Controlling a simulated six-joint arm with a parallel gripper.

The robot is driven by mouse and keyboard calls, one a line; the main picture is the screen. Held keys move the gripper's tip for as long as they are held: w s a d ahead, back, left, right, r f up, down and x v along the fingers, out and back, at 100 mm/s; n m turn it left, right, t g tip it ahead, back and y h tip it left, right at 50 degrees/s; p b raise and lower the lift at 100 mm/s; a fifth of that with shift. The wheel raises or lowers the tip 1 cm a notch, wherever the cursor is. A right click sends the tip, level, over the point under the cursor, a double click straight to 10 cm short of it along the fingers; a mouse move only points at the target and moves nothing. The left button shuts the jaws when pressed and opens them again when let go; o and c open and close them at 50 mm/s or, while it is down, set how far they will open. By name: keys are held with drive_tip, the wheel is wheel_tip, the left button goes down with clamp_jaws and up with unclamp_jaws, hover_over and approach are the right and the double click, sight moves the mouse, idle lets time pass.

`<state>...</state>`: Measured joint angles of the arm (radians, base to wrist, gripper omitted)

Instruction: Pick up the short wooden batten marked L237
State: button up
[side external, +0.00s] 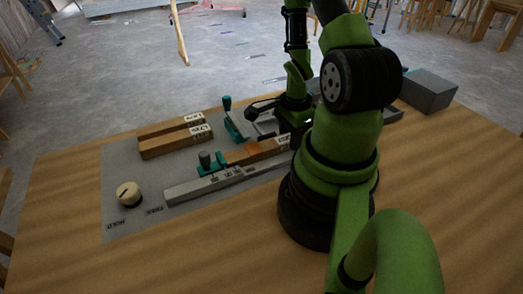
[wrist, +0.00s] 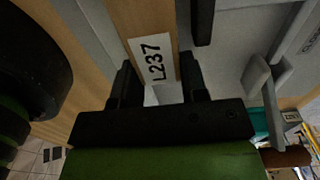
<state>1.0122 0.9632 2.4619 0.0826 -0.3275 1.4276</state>
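The batten marked L237 (wrist: 152,52) is pale wood with a white label at its near end, in the wrist view. My gripper (wrist: 160,82) is open, with one dark finger on each side of the labelled end. I cannot tell how far the fingertips are above or below it. In the side view a short wooden batten with a white end label (side external: 254,153) lies under my arm, beside a teal clamp. Its label is too small to read there. My arm partly hides this end, and my fingertips are not clear in the side view.
Two other labelled battens (side external: 175,138) lie side by side at the left of the grey panel (side external: 125,170). Teal clamps with upright handles (side external: 205,160) stand near the battens. A long grey bar (side external: 215,184) lies in front. A cream knob (side external: 129,194) is at the left. A grey box (side external: 428,91) stands back right.

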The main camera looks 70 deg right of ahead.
drive_tip(key=c, duration=0.3)
drive_tip(key=shift+r, duration=0.1)
